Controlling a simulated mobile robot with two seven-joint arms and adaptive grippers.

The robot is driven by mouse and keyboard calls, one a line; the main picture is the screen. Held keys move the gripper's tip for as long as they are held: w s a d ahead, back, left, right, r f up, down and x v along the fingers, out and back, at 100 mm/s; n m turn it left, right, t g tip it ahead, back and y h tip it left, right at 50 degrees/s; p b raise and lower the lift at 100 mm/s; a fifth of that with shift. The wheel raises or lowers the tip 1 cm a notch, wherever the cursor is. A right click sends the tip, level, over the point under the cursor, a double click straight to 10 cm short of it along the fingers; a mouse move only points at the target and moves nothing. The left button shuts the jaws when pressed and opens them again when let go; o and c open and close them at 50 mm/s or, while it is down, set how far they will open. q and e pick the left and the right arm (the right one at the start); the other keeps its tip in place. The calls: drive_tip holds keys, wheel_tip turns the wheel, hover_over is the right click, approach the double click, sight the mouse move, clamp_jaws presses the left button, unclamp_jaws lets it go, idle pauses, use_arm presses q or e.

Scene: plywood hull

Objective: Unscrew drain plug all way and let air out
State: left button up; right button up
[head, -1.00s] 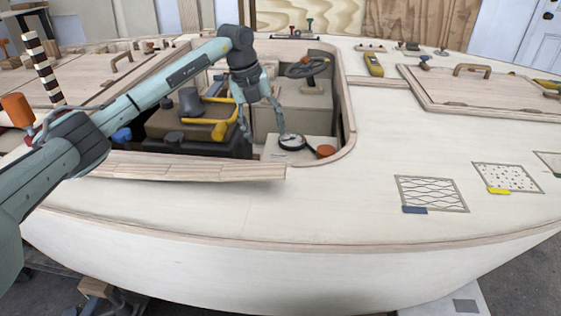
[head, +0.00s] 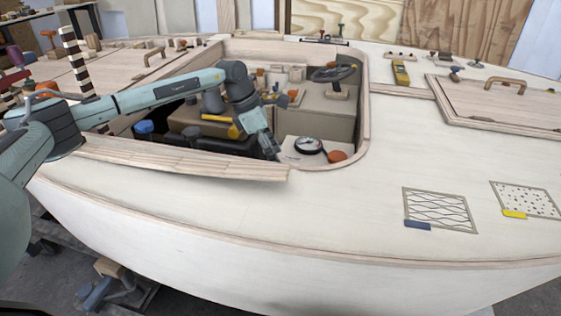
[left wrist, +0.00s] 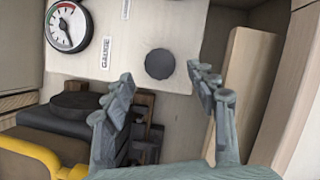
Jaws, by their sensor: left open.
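A dark round ribbed knob (left wrist: 160,64), apparently the drain plug, sits on a pale panel in the left wrist view, beyond and between my open fingers. My left gripper (left wrist: 163,90) is open and empty; its fingers show on either side, apart from the knob. In the head view my left gripper (head: 270,150) reaches down into the hull opening, left of the round gauge (head: 308,145). The gauge also shows in the left wrist view (left wrist: 69,27), near a "GAUGE" label (left wrist: 106,52). The knob cannot be made out in the head view. My right gripper is not in view.
A black engine-like block with a yellow part (left wrist: 40,150) lies close by the left finger. A wooden post (left wrist: 243,90) stands right of the right finger. An orange round part (head: 337,156) is beside the gauge. The opening's front plank (head: 180,160) runs below my arm.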

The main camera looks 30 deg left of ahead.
use_arm(q)
drive_tip(key=shift+x, duration=1.15)
drive_tip(key=shift+w+d+f, duration=0.15)
drive_tip(key=shift+d+f, duration=0.05)
drive_tip(key=shift+f, duration=0.25)
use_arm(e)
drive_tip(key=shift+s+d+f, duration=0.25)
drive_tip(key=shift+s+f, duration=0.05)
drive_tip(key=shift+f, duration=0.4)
use_arm(q)
drive_tip(key=shift+c, duration=0.4)
